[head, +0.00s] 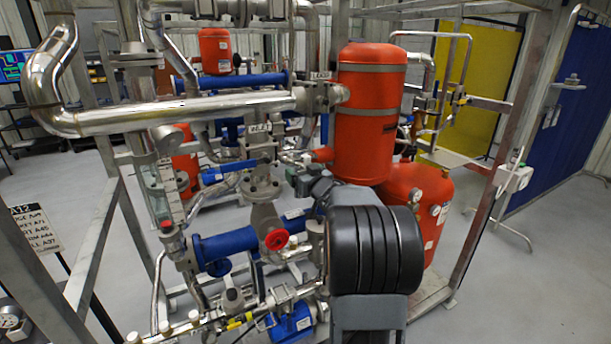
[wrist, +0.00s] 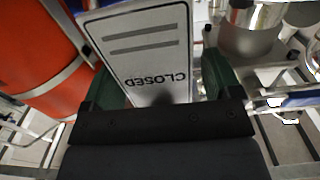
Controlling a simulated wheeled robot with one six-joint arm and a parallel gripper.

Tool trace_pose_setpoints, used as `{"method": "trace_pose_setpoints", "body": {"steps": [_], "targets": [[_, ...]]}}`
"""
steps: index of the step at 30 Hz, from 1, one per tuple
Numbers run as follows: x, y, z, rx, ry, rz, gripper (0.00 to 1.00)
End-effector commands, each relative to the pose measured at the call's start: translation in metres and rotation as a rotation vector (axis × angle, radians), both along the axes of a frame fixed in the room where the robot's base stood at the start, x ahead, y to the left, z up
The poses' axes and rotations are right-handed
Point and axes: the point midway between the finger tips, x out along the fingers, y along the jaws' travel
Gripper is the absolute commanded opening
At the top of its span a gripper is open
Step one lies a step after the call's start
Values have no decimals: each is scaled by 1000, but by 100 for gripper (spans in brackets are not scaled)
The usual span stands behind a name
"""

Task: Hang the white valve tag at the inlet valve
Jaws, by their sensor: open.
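The white tag (wrist: 150,45), lettered "CLOSED" upside down with two grey bars, fills the upper middle of the wrist view. Its lower part lies between the two dark green fingers of my gripper (wrist: 162,85), which are apart; whether they touch it is hard to tell. In the head view my gripper (head: 300,180) is at mid-picture, left of the red tank, partly hidden behind my black arm. I cannot tell which valve is the inlet valve.
The tall red tank (head: 365,140) stands close to my arm and also shows in the wrist view (wrist: 35,55). A silver pipe (head: 190,112) runs across at left. A red handwheel (head: 277,239) and blue pipe (head: 228,243) are below. Open floor lies at right.

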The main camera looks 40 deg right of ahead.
Motion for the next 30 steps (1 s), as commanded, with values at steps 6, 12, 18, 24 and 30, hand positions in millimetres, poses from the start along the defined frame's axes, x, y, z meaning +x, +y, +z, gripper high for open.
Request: {"method": "trace_pose_setpoints", "body": {"steps": [6, 12, 18, 24, 30], "targets": [[-21, 2, -1, -1, -2, -2, 84], [-62, 8, -1, -2, -3, -3, 84], [-100, 13, 0, -2, -2, -3, 84], [-125, 16, 0, -2, -2, -3, 84], [-136, 18, 0, 0, -1, -1, 84]]}}
